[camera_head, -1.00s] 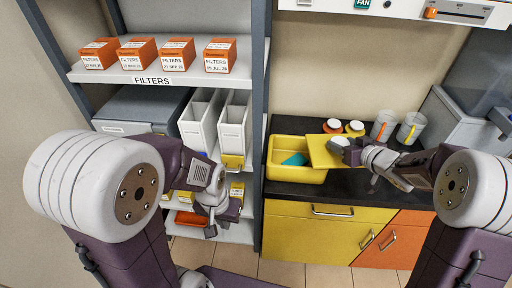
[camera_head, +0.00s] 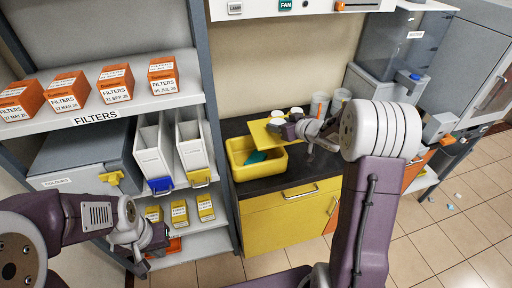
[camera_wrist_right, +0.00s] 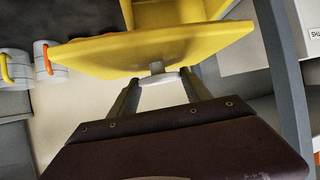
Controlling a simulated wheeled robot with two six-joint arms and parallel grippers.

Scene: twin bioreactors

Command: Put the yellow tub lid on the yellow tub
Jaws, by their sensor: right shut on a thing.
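The yellow tub (camera_head: 275,167) stands open on the dark counter, with a teal item (camera_head: 257,157) inside. My right gripper (camera_head: 287,130) is shut on the yellow tub lid (camera_head: 264,132) and holds it tilted by the tub's back rim in the head view. In the right wrist view the gripper (camera_wrist_right: 157,82) grips a pale handle under the lid (camera_wrist_right: 150,50), and part of the yellow tub (camera_wrist_right: 175,13) shows beyond. The exact gap between lid and tub is unclear. My left gripper (camera_head: 140,264) is low by the shelves, far from the tub; its jaw opening is unclear.
The shelf unit (camera_head: 222,150) at left holds orange filter boxes (camera_head: 117,82) and white files (camera_head: 153,155). Yellow boxes (camera_head: 180,213) sit low.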

